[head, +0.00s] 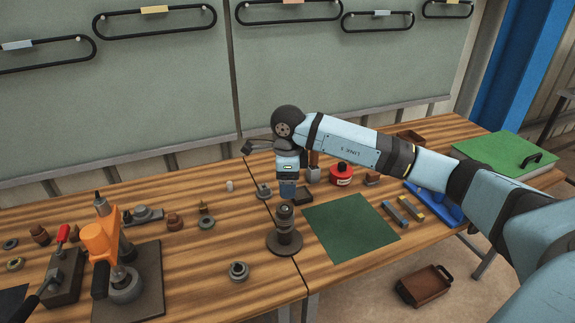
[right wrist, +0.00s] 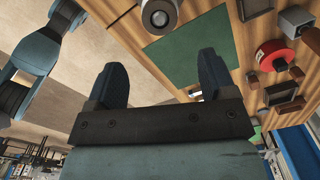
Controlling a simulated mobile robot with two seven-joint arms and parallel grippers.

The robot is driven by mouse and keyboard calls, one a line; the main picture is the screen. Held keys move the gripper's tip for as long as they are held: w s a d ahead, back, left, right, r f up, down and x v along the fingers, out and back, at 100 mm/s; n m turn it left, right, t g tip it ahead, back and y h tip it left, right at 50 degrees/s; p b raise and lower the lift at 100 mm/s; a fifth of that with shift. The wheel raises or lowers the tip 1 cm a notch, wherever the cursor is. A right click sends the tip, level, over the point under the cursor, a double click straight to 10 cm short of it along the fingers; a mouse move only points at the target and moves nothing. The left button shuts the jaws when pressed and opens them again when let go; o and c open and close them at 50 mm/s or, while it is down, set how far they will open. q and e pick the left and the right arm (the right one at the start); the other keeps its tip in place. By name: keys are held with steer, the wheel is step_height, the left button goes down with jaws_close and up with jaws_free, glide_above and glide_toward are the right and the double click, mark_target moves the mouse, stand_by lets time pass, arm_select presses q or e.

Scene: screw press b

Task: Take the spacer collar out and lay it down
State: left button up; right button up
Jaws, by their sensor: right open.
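My right gripper (head: 287,195) is above a dark post on a round base (head: 285,243), with its fingers pointing down. In the right wrist view its two fingers (right wrist: 163,72) are wide apart with nothing between them. The post's round top (right wrist: 160,14), with a pale ring, lies beyond the fingertips. I cannot tell which part is the spacer collar. A grey ring-shaped piece (head: 239,271) lies on the table to the left of the post. An orange press (head: 102,240) stands on a dark plate at the left, with a grey round piece (head: 125,287) under it.
A green mat (head: 350,228) lies bare right of the post. Small fittings are scattered behind the press. A dark clamp with a red handle (head: 63,234) is at the far left.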

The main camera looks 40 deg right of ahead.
mark_target(288, 208)
step_height(288, 208, down, 9)
steer(key=shift+r+p, duration=0.1)
steer(key=shift+p, duration=0.4)
steer(key=shift+c, duration=0.4)
steer(key=c, duration=1)
steer(key=shift+o, duration=0.8)
steer(key=shift+r, duration=0.1)
steer(key=shift+c, duration=0.9)
